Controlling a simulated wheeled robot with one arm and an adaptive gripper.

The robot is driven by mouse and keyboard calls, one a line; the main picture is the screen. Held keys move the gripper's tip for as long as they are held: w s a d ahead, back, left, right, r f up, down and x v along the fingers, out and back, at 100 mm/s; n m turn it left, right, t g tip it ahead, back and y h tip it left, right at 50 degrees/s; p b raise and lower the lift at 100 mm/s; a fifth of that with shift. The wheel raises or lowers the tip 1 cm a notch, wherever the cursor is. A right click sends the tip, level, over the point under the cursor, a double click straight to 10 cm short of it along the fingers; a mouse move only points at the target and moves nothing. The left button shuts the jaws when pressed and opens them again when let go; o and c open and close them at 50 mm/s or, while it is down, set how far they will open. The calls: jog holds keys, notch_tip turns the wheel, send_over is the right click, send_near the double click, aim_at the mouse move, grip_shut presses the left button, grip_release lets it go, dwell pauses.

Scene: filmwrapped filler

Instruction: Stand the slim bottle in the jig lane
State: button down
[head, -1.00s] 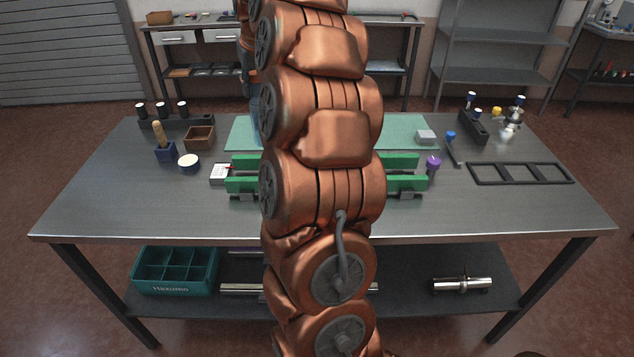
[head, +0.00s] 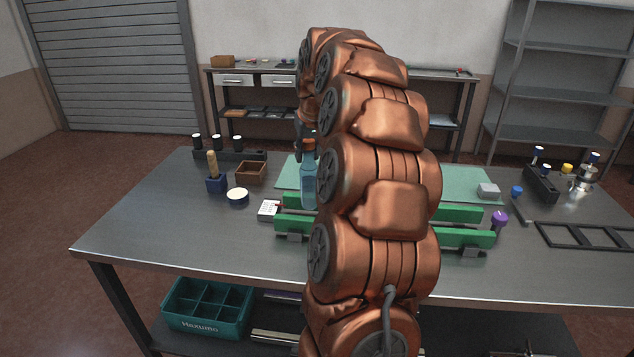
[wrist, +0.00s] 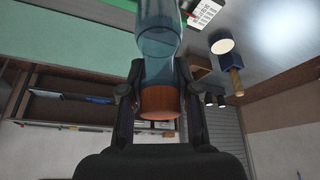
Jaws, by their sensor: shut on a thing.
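The slim bottle (head: 309,188) is translucent blue with an orange cap, and it looks upright. My gripper (head: 305,138) is above it and partly hidden by my arm. In the wrist view, the two fingers (wrist: 158,98) are shut on the bottle's neck, with the orange cap (wrist: 160,103) between them. The jig shows as two parallel green rails (head: 465,237) with a lane between them; my arm covers their middle. The bottle's lower end overlaps the left part of the rear rail in the head view. I cannot tell whether it touches anything.
A white card (head: 269,209) lies by the rails' left end. A round white-topped tin (head: 238,196), blue holder (head: 216,183) and brown box (head: 250,172) stand left. A purple-topped piece (head: 499,219) and black frame (head: 590,236) are right. The table's front left is clear.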

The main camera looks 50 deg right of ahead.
aim_at(308, 176)
jog(key=shift+f+p, duration=0.8)
jog(key=shift+f, duration=2.9)
jog(key=c, duration=0.8)
grip_release()
jog(key=shift+c, duration=0.2)
jog(key=b+v, duration=0.2)
jog(key=v, duration=1)
jog(key=shift+b, duration=0.3)
